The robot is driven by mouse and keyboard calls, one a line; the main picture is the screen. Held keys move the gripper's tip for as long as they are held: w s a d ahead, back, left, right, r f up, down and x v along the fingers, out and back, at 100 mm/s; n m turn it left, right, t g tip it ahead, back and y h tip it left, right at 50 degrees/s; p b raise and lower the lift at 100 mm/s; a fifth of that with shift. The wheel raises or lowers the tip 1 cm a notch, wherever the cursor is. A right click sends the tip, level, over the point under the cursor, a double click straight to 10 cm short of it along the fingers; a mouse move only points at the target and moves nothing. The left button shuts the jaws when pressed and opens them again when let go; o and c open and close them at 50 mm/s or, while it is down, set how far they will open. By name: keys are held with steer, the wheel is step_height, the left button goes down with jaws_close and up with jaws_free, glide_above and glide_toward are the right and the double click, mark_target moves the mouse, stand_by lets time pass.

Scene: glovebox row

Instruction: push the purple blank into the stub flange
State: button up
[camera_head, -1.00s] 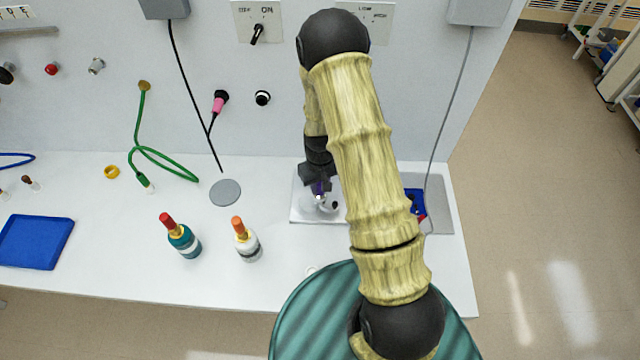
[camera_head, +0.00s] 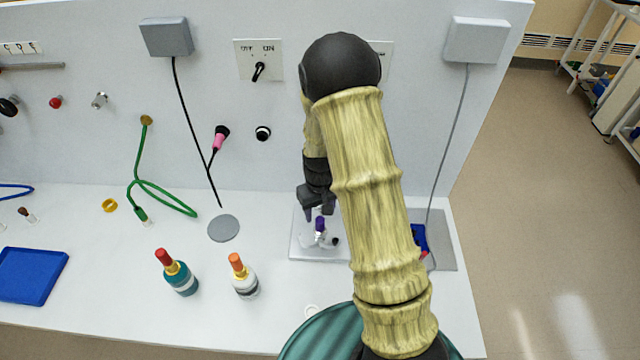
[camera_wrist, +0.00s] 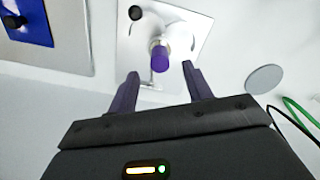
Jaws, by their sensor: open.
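The purple blank (camera_head: 320,224) stands out of a small white fitting, the stub flange (camera_head: 320,238), on a pale square plate. In the wrist view the purple blank (camera_wrist: 160,60) is a short cylinder with its end toward me, in the mouth of the white stub flange (camera_wrist: 178,38). How deep it sits I cannot tell. My gripper (camera_head: 318,210) is open, its fingers just above and behind the blank in the head view. In the wrist view my gripper (camera_wrist: 162,80) has nothing between its purple fingers, and the blank is beyond the fingertips.
The plate (camera_head: 300,252) has a black knob (camera_head: 336,241) beside the fitting. Two bottles (camera_head: 181,278) (camera_head: 244,281) stand at left front. A grey disc (camera_head: 224,228) lies between.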

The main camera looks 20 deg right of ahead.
mark_target(320, 219)
step_height(320, 219, up, 12)
steer(key=b, duration=0.2)
stand_by(0.9)
steer(key=s+r+m+t, duration=0.1)
steer(key=s+r+t, duration=0.1)
steer(key=s, duration=1.2)
steer(key=shift+s+r+m+t, duration=0.15)
steer(key=shift+r+m+t, duration=0.15)
steer(key=shift+r+m, duration=0.15)
